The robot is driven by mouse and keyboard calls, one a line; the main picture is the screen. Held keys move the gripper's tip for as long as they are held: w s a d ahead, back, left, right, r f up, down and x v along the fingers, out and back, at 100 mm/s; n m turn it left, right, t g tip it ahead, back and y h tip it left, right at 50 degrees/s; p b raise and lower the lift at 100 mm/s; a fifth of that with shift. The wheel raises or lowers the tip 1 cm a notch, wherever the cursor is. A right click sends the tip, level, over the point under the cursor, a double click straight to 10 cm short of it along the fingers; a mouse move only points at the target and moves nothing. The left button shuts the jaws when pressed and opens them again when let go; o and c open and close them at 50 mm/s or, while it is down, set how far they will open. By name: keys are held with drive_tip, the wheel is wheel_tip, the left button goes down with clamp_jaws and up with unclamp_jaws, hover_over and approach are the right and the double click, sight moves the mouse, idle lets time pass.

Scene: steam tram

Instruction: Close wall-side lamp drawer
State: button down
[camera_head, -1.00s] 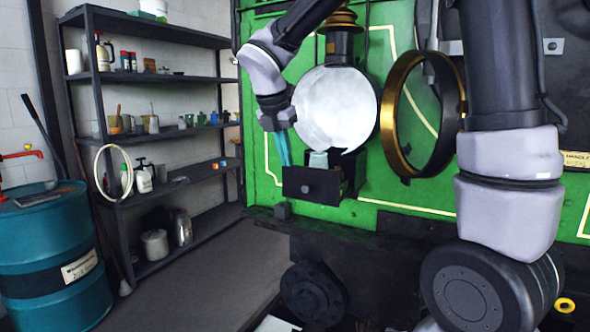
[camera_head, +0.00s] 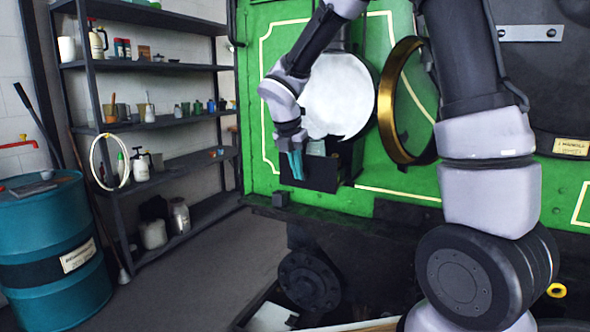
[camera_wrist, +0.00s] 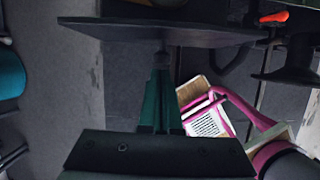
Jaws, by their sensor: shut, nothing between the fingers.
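The lamp drawer is a small black box with a flat front (camera_head: 318,174), low under the round white lamp face (camera_head: 342,92) on the green tram wall. It juts out of the lamp housing, and a pale glassy item shows above its front. My gripper (camera_head: 297,168) has teal fingers, shut and empty, pointing down in front of the left part of the drawer front and hiding some of it. The wrist view shows the shut fingers (camera_wrist: 160,95) reaching toward a dark panel (camera_wrist: 160,30) with a small knob, likely the drawer front. Contact cannot be told.
The gold-rimmed lamp door (camera_head: 405,100) stands swung open to the right of the lamp. Black shelves (camera_head: 150,65) with bottles and a teal drum (camera_head: 45,250) stand left. The floor (camera_head: 215,270) between shelves and tram is clear.

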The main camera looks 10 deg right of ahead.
drive_tip(key=w+d, duration=0.2)
drive_tip(key=w, duration=0.2)
drive_tip(key=w+d, duration=0.6)
drive_tip(key=w, duration=0.1)
drive_tip(key=shift+w+d, duration=0.2)
drive_tip(key=shift+w, duration=0.1)
drive_tip(key=shift+w+d, duration=0.25)
drive_tip(key=shift+r, duration=0.1)
